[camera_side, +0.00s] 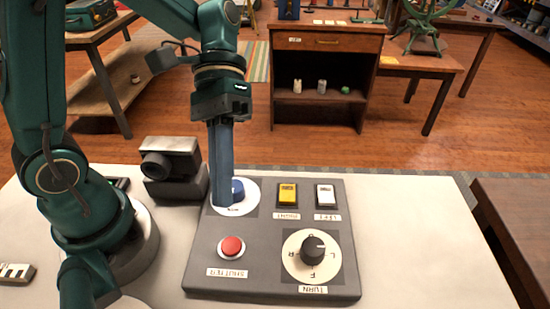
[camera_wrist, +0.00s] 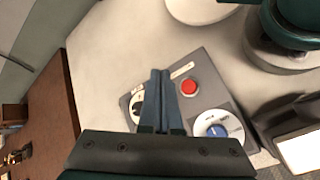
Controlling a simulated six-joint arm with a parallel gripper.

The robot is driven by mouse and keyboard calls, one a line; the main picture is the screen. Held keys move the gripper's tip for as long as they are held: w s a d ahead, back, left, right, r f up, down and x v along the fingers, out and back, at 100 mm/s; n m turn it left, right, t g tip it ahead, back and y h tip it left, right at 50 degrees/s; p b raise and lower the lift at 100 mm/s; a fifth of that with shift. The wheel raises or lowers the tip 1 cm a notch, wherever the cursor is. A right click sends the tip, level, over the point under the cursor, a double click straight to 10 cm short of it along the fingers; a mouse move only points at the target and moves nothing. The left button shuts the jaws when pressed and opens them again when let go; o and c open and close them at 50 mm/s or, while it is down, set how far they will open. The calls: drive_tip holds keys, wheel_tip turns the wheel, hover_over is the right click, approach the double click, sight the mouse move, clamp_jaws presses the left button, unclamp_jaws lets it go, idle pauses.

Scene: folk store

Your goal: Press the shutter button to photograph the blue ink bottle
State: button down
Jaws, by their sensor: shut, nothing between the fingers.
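The red shutter button (camera_side: 231,246) sits on the grey control panel (camera_side: 270,275), above its "SHUTTER" label; it also shows in the wrist view (camera_wrist: 189,88). My gripper (camera_side: 222,203) is shut and empty, pointing down. In the side view its fingers overlap the left part of the blue knob (camera_side: 237,188) and its white dial. In the wrist view my fingertips (camera_wrist: 160,73) appear left of the red button, apart from it. Their height above the panel is hard to tell. A dark box camera (camera_side: 170,163) stands behind the panel. I cannot make out a blue ink bottle.
The panel also has a yellow button (camera_side: 287,195), a white button (camera_side: 325,195) and a black turn knob (camera_side: 313,250). A wooden cabinet (camera_side: 327,45) holds small items on its shelf. The white tabletop (camera_side: 420,240) right of the panel is clear.

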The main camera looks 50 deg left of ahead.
sight(233, 238)
drive_tip(key=shift+f, duration=0.15)
drive_tip(key=shift+f, duration=4.35)
drive_tip(key=shift+f, duration=0.1)
drive_tip(key=shift+f, duration=0.3)
drive_tip(key=shift+f, duration=0.45)
drive_tip(key=shift+r, duration=0.9)
drive_tip(key=shift+r, duration=2.5)
